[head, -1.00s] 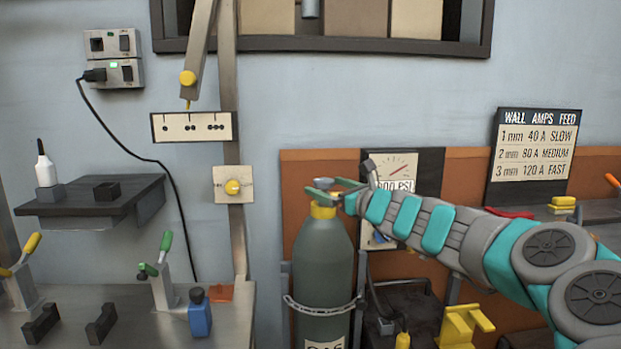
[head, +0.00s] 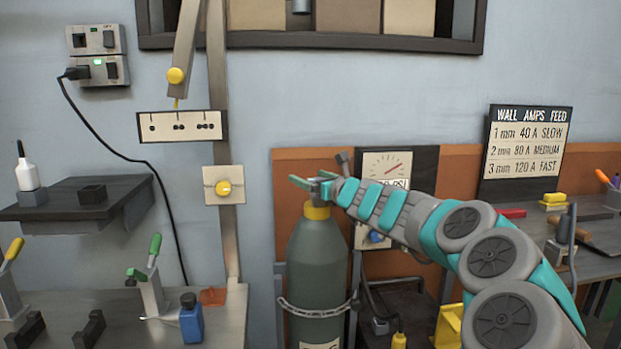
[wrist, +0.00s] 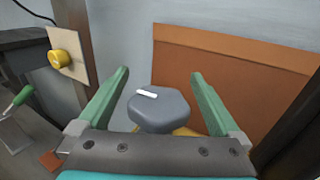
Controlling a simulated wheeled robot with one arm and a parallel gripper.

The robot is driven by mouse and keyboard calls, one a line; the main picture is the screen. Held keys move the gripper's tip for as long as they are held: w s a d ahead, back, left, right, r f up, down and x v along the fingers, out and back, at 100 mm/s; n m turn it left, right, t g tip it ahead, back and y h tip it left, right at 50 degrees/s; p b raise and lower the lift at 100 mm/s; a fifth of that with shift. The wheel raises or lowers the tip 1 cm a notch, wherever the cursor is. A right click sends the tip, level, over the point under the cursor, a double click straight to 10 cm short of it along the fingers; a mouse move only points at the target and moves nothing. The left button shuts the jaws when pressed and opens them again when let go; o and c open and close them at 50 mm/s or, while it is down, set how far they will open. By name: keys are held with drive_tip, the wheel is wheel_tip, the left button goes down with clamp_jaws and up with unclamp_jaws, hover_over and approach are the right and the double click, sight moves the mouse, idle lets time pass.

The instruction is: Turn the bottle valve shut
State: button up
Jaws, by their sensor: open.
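The grey-green gas bottle (head: 318,262) stands upright against the wall, with a yellow collar (head: 316,212) at its neck and a chain around its body. Its valve knob (wrist: 160,108) is a grey, many-sided knob with a white mark on top. In the wrist view the knob sits between the two green fingers of my gripper (wrist: 160,72), with a gap on both sides. In the head view my gripper (head: 310,180) is open at the bottle's top, and the fingers mostly hide the knob there.
A gauge panel (head: 388,166) is on the wall just right of the bottle. A yellow dial (head: 223,188) is on a post to the left. A workbench with clamps and a blue bottle (head: 192,319) stands at lower left. A bench with small items is at right.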

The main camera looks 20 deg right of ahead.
drive_tip(key=shift+w, duration=0.1)
drive_tip(key=shift+c, duration=0.2)
drive_tip(key=c, duration=1.3)
drive_tip(key=shift+a+f+h+b, duration=0.15)
drive_tip(key=shift+h+b, duration=0.15)
drive_tip(key=shift+b, duration=0.4)
